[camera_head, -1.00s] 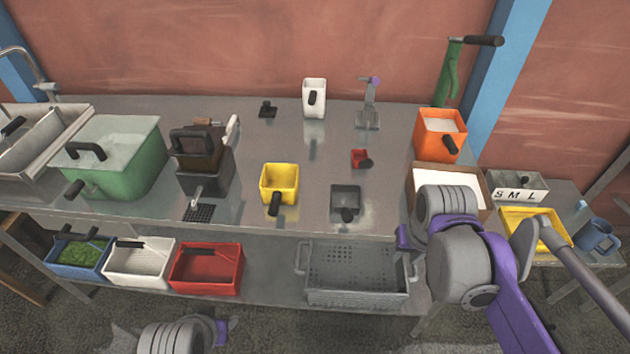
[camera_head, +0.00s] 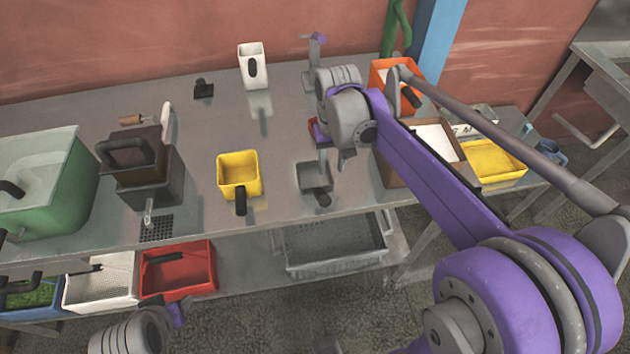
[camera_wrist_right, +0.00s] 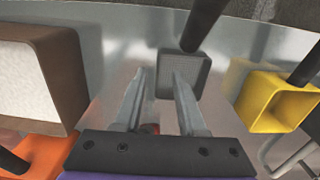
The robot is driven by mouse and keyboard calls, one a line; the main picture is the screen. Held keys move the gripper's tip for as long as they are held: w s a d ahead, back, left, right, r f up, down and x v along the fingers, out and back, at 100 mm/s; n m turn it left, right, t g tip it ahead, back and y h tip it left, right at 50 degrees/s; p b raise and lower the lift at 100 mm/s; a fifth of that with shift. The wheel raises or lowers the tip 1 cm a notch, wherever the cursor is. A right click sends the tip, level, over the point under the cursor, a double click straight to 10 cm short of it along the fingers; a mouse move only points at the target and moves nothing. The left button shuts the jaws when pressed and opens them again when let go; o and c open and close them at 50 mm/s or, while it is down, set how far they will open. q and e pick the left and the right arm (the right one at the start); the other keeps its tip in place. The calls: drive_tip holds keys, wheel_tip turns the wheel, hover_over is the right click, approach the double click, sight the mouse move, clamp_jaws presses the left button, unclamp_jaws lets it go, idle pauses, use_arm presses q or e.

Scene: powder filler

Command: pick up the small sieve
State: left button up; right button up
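The small sieve (camera_head: 314,178) is a grey square box with a black handle on the table's front part. In the right wrist view the small sieve (camera_wrist_right: 184,76) shows its mesh face and dark handle, just beyond the fingertips. My right gripper (camera_head: 322,166) is above and beside it, partly hidden by my arm. In the wrist view the right gripper (camera_wrist_right: 161,78) has its fingers apart with nothing held between them. My left gripper (camera_head: 178,315) is low at the front, below the table, its fingers not clearly shown.
A yellow scoop (camera_head: 238,170) stands left of the sieve. A brown box (camera_head: 394,165) and an orange container (camera_head: 384,75) stand right. A small red scoop (camera_wrist_right: 152,129) is mostly hidden behind my arm. A grey perforated basket (camera_head: 338,268) sits on the lower shelf.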

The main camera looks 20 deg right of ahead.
sight(318, 184)
drive_tip(key=f, duration=0.5)
drive_tip(key=shift+w+d+f, duration=0.1)
drive_tip(key=shift+d, duration=0.1)
clamp_jaws()
idle(1.2)
